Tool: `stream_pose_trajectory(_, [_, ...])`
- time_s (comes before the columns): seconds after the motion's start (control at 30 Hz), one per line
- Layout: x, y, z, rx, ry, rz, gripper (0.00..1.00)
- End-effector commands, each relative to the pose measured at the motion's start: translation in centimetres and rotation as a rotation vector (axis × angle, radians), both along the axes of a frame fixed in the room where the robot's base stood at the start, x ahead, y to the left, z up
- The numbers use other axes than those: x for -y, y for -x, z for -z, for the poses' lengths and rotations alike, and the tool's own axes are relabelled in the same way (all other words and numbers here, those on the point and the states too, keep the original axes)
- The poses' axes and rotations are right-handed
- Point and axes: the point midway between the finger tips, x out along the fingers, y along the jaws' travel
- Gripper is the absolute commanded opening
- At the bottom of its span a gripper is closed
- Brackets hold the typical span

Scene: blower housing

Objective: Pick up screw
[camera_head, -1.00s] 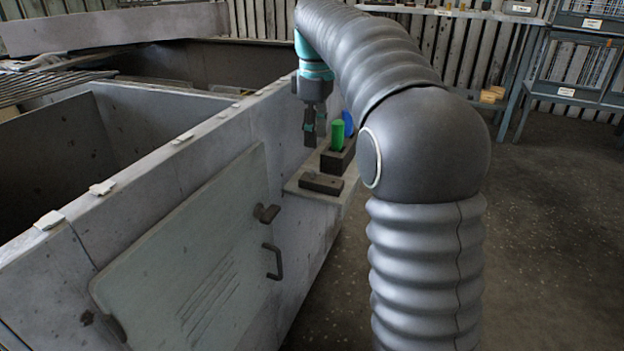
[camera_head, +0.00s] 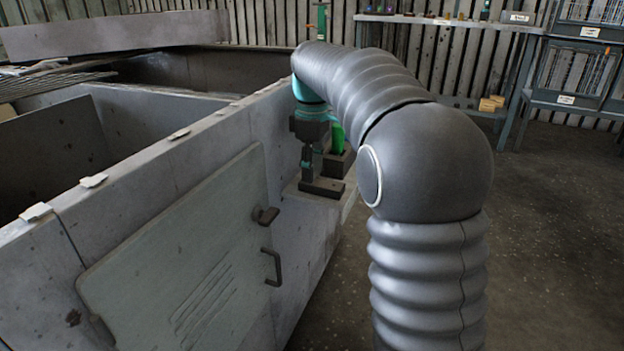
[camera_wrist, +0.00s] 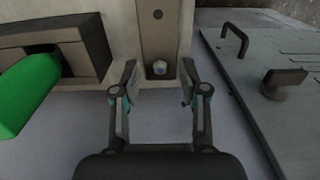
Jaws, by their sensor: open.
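In the wrist view, the screw (camera_wrist: 160,68) shows as a small light-grey head in the dark bar-like block (camera_wrist: 158,40), near the block's near end. My gripper (camera_wrist: 159,88) is open, with one finger on each side of the screw and nothing held between them. In the head view, my gripper (camera_head: 311,172) points down just above the dark block (camera_head: 322,187) on the small shelf; the screw is too small or hidden to make out there.
A dark holder (camera_head: 336,162) with a green-handled tool (camera_head: 338,137) stands beside the block; the tool also reaches in from the left in the wrist view (camera_wrist: 28,92). The housing wall (camera_head: 285,130) stands close by. A hatch panel (camera_head: 190,250) carries handles.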

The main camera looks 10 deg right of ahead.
Motion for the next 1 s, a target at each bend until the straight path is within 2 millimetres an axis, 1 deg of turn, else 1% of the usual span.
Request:
stream_pose_trajectory(0.83, [0.0, 0.01, 0.48, 0.0, 0.0, 0.0, 0.44])
stream_pose_trajectory(0.87, [0.0, 0.02, 0.48, -0.001, -0.001, 0.0, 0.39])
stream_pose_trajectory(0.9, [0.0, 0.02, 0.47, -0.001, -0.001, 0.0, 0.29])
stream_pose_trajectory(0.97, [0.0, 0.02, 0.47, -0.001, -0.001, 0.0, 0.14])
stream_pose_trajectory(1.0, [-0.01, 0.02, 0.47, 0.0, 0.0, 0.0, 0.04])
